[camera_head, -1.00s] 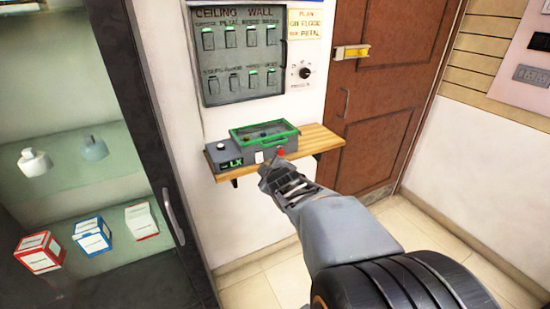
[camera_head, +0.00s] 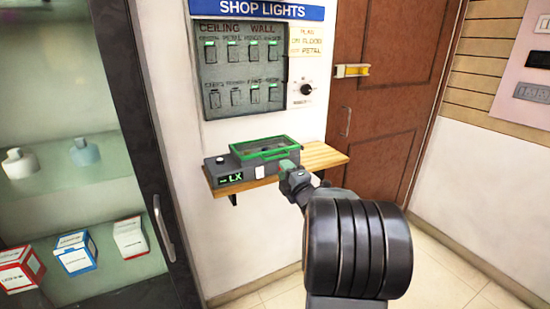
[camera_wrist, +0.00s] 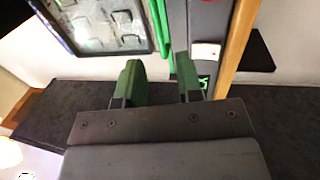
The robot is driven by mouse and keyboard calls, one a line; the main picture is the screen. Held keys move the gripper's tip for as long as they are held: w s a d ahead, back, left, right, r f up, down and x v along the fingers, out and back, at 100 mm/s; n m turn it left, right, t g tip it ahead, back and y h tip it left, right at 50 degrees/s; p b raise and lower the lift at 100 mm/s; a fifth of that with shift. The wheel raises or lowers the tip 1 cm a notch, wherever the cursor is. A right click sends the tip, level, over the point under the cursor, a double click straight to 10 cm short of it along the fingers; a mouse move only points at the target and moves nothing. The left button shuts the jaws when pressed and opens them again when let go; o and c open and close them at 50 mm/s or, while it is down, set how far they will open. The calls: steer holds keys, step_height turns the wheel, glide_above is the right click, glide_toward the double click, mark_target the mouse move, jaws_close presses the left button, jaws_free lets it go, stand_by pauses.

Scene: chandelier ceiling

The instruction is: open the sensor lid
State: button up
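The grey sensor box (camera_head: 222,166) sits on a wooden wall shelf, with a green lit display on its front. Its lid (camera_head: 265,148), a clear panel in a green frame, lies over the box top and looks shut. My gripper (camera_head: 289,172) is at the box's front right corner, partly hidden by my own arm. In the wrist view my gripper (camera_wrist: 160,82) shows two green-padded fingers apart with a gap between them. A green strip of the lid frame (camera_wrist: 158,18) runs beyond that gap; I cannot tell whether a finger touches it. The box (camera_wrist: 208,18) is right of it.
The wooden shelf (camera_head: 325,157) has free room right of the box. A switch panel (camera_head: 240,68) hangs on the wall above. A glass-fronted cabinet (camera_head: 165,230) stands close on the left, and a brown door (camera_head: 385,100) is on the right.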

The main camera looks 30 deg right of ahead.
mark_target(275, 157)
steer(key=x, duration=0.7)
steer(key=shift+w+p, duration=0.2)
steer(key=shift+p, duration=0.15)
jaws_close()
